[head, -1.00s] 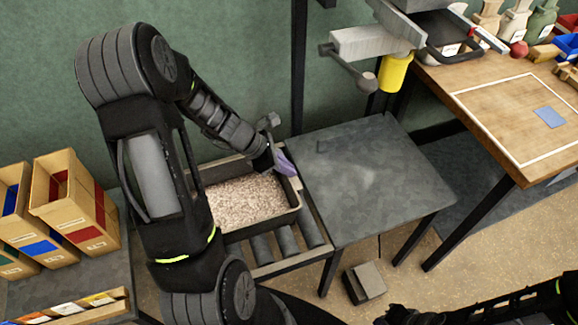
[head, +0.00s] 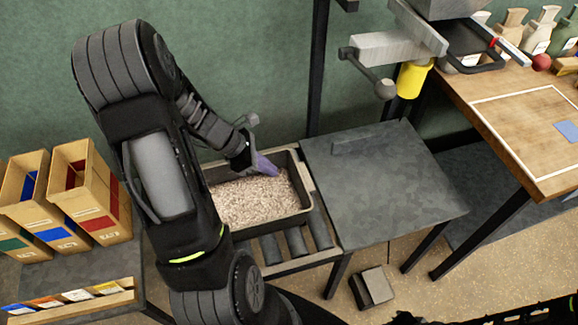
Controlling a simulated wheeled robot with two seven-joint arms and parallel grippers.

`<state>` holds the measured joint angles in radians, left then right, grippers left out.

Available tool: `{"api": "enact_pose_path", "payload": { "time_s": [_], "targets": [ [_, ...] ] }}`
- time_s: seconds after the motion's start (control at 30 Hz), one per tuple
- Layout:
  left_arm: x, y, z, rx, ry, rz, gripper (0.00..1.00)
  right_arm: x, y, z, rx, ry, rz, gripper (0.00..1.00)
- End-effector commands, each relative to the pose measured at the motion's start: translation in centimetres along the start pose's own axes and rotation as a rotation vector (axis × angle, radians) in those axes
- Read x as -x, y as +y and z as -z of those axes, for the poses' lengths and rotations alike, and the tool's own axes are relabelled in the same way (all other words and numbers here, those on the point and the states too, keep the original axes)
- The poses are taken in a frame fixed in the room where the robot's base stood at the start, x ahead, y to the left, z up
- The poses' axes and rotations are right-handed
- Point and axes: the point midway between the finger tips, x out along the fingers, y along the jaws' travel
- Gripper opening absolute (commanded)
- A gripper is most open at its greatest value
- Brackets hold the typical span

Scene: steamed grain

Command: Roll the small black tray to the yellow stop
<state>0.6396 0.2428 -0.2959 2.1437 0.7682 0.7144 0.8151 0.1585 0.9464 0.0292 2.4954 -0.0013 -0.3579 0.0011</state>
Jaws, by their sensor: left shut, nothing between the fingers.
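A small black tray (head: 308,208) full of pale grain (head: 255,200) sits on a roller track at the left of a dark table. My left gripper (head: 266,167) has purple fingers and is shut and empty. It is over the far right part of the tray, near the grain; I cannot tell whether it touches. My left arm hides the tray's left end. A yellow cylinder (head: 411,80) stands under a grey lever at the back; I cannot tell whether it is the yellow stop. My right gripper is not seen; only dark arm parts show at the bottom right edge.
Bare rollers (head: 296,242) lie in front of the tray. The dark table (head: 385,185) beside it is clear. Cardboard bins (head: 88,190) stand at left. A wooden table (head: 500,120) with another black tray (head: 472,48) near it is at right. A dark block (head: 372,288) lies on the floor.

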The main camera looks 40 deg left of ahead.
Motion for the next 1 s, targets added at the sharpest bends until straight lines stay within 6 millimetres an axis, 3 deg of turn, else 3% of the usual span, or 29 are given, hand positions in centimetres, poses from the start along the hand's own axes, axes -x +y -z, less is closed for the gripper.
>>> {"api": "enact_pose_path", "payload": {
  "time_s": [0.1,0.3,1.0],
  "targets": [
    [1.1,0.1,1.8,0.002,0.001,-0.002,0.0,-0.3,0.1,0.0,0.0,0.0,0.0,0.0],
    [2.1,0.0,3.0,-0.001,0.0,0.0,0.0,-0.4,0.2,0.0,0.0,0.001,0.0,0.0],
    [2.7,0.0,2.6,-0.001,0.0,0.0,0.0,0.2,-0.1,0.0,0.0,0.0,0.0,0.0]
  ]
}}
